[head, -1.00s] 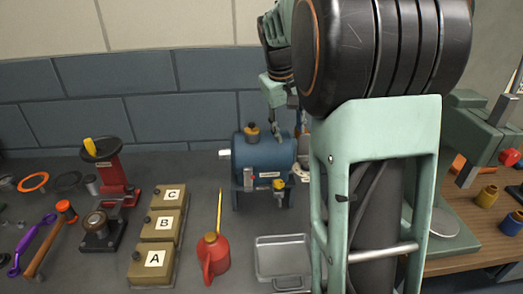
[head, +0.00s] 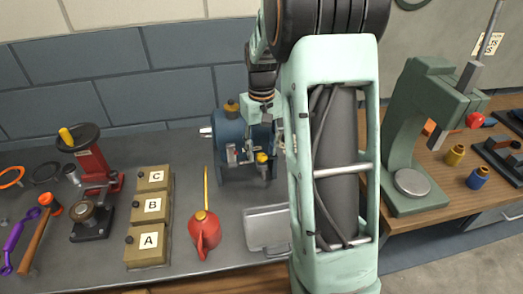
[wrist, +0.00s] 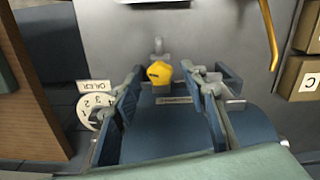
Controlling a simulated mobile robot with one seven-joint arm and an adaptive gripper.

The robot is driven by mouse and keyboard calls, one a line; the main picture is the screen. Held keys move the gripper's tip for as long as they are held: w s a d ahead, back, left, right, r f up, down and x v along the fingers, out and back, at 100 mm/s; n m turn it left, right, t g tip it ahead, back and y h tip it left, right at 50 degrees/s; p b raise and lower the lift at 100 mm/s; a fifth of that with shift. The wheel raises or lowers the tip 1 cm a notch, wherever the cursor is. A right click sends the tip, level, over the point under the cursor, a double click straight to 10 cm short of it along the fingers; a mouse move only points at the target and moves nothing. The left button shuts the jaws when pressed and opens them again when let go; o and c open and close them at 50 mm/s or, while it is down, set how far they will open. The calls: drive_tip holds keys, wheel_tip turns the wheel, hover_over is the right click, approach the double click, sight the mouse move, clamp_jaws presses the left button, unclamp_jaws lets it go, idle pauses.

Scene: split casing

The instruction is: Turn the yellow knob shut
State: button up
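The blue casing (head: 229,140) stands on the grey bench, with a yellow knob (head: 262,157) low on its front. My gripper (head: 264,130) is at the casing's right part, above and around the knob's level, partly hidden behind my own arm. In the wrist view the yellow knob (wrist: 159,72) lies between the two fingertips, near their ends. The fingers (wrist: 163,82) are spread wide, with a gap on each side of the knob. I cannot tell whether any finger touches the casing.
A metal tray (head: 266,229) and a red oil can (head: 204,230) stand in front of the casing. Boxes A, B and C (head: 152,207) are to the left. A green press (head: 414,150) stands on the wooden bench at right. A numbered dial (wrist: 97,103) is left in the wrist view.

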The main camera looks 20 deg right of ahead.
drive_tip(key=shift+f, duration=0.45)
clamp_jaws()
drive_tip(key=shift+m, duration=0.4)
drive_tip(key=m, duration=0.5)
drive_tip(key=shift+m, duration=0.4)
drive_tip(key=m, duration=0.5)
drive_tip(key=shift+m, duration=0.4)
